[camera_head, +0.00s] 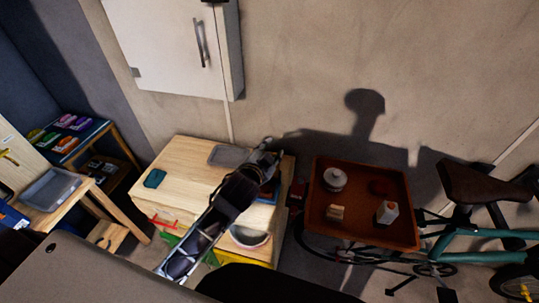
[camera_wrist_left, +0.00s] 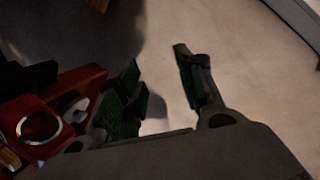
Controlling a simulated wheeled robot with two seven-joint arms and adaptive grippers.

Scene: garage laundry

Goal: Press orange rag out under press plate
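My left gripper (camera_head: 267,152) is above the back right corner of the wooden cabinet. In the left wrist view its two fingers (camera_wrist_left: 160,82) are spread apart with nothing between them. I cannot make out an orange rag in either view. A white round thing with a knob (camera_head: 335,178) stands in the orange-brown tray (camera_head: 345,232) to the right; I cannot tell whether it is the press plate. My left arm hides part of the cabinet top. My right gripper is not in view.
The wooden cabinet (camera_head: 185,160) bears a grey tray (camera_head: 228,156) and a teal item (camera_head: 154,178). A bowl (camera_head: 250,237) sits low at its front. The orange-brown tray also holds two small blocks. A bicycle (camera_head: 470,240) stands at right, a side table (camera_head: 50,188) at left.

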